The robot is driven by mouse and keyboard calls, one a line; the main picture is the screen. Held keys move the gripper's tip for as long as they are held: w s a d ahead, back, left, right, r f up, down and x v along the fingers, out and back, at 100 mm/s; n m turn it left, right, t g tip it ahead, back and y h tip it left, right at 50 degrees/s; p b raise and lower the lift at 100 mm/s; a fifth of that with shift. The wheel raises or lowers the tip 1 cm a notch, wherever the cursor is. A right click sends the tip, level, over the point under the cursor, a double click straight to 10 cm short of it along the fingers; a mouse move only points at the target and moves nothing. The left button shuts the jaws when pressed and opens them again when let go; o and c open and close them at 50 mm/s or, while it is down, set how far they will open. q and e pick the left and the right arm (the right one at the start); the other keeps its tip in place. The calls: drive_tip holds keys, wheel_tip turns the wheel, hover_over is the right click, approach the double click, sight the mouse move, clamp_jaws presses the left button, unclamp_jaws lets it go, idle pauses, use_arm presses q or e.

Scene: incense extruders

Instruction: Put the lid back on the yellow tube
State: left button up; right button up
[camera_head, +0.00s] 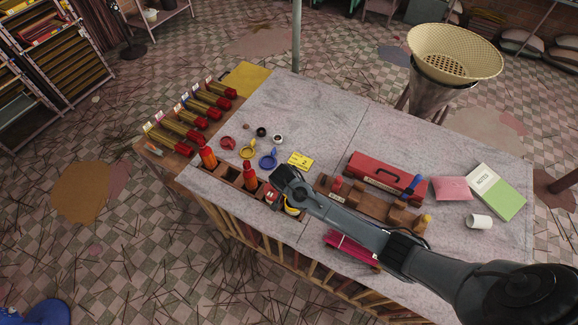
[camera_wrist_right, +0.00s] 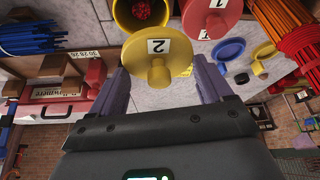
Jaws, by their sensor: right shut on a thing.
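My right gripper (camera_head: 283,182) is over the tube rack at the near edge of the table. In the right wrist view its two fingers (camera_wrist_right: 160,78) are shut on the knob of a yellow lid (camera_wrist_right: 158,48) marked 2. The yellow tube (camera_wrist_right: 140,12) is behind the lid, with its mouth uncovered in part and dark red stuff inside. The lid overlaps the tube's mouth in that view and looks offset from it; whether they touch I cannot tell. In the head view a bit of yellow (camera_head: 291,209) shows beside the gripper. My left gripper is not in view.
A red lid (camera_wrist_right: 212,18) marked 1 is close beside the yellow one. A red toolbox (camera_head: 385,175) stands to the right.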

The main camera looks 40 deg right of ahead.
drive_tip(key=shift+s+a+r+p, duration=0.2)
drive_tip(key=shift+s+r+p, duration=0.35)
drive_tip(key=shift+s+p, duration=0.15)
drive_tip(key=shift+s+f, duration=0.1)
drive_tip(key=shift+s, duration=0.15)
drive_tip(key=shift+f+b, duration=0.7)
drive_tip(key=shift+f, duration=0.05)
wheel_tip(320, 180, down, 2)
drive_tip(key=b, duration=0.3)
drive_tip(key=shift+f, duration=0.25)
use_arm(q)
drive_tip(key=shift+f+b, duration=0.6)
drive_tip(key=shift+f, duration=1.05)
use_arm(e)
drive_tip(key=shift+f, duration=1.1)
use_arm(q)
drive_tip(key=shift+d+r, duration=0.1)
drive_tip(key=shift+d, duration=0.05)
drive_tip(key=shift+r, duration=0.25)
drive_tip(key=shift+p, duration=0.35)
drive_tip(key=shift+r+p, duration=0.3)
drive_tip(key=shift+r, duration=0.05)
